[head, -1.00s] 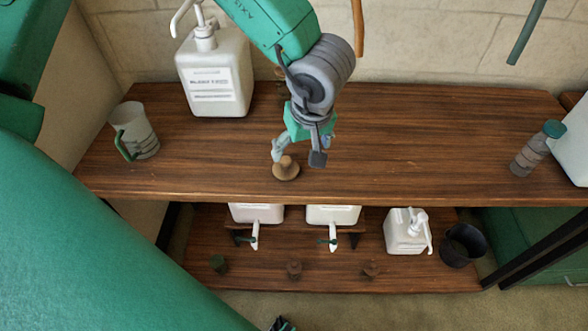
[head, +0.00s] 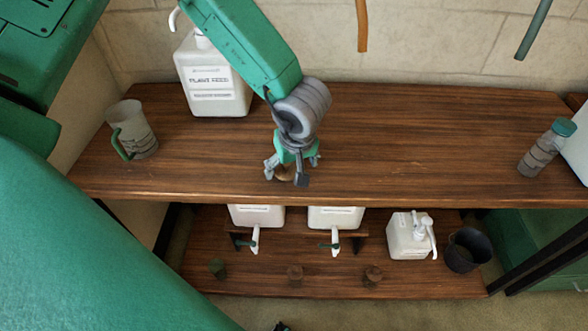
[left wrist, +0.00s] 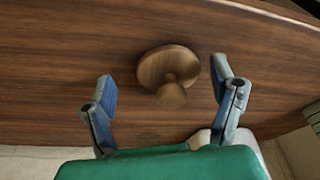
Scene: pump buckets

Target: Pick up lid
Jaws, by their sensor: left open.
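The lid, a round brown wooden disc with a knob (left wrist: 168,70), lies on the wooden table top (head: 420,140). In the head view the lid (head: 284,174) is mostly hidden behind my left gripper (head: 287,178). In the left wrist view my left gripper (left wrist: 164,92) is open, its two blue-grey fingers on either side of the lid and apart from it. The knob faces the camera. My right gripper is not clearly in view.
A white plant feed jug (head: 214,85) and a grey mug with green handle (head: 133,130) stand at the left. A bottle (head: 546,148) stands at the right. The shelf below holds white containers, a small pump jug (head: 408,238) and a black bucket (head: 467,250).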

